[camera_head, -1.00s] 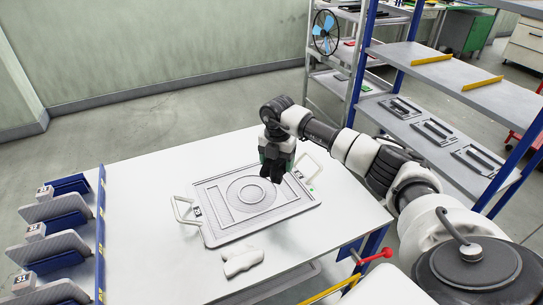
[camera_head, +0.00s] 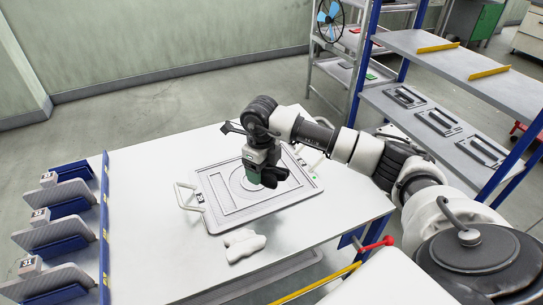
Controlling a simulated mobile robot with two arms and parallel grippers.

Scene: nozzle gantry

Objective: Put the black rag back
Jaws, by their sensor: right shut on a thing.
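My right gripper (camera_head: 266,178) points down over the grey tray (camera_head: 213,219) on the white table. It is shut on a small dark bundle, which I take for the black rag (camera_head: 275,176). The dark bundle blends with the black fingers, so its edges are hard to tell. The gripper hides part of the tray's round ring. I cannot tell whether the rag touches the tray. My left gripper is out of view.
A white cloth (camera_head: 243,244) lies on the white table (camera_head: 150,225) in front of the tray. Numbered slanted bins (camera_head: 60,230) line the left. A shelf rack (camera_head: 430,125) stands at the right, with dark trays on its lower level. The table's left part is clear.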

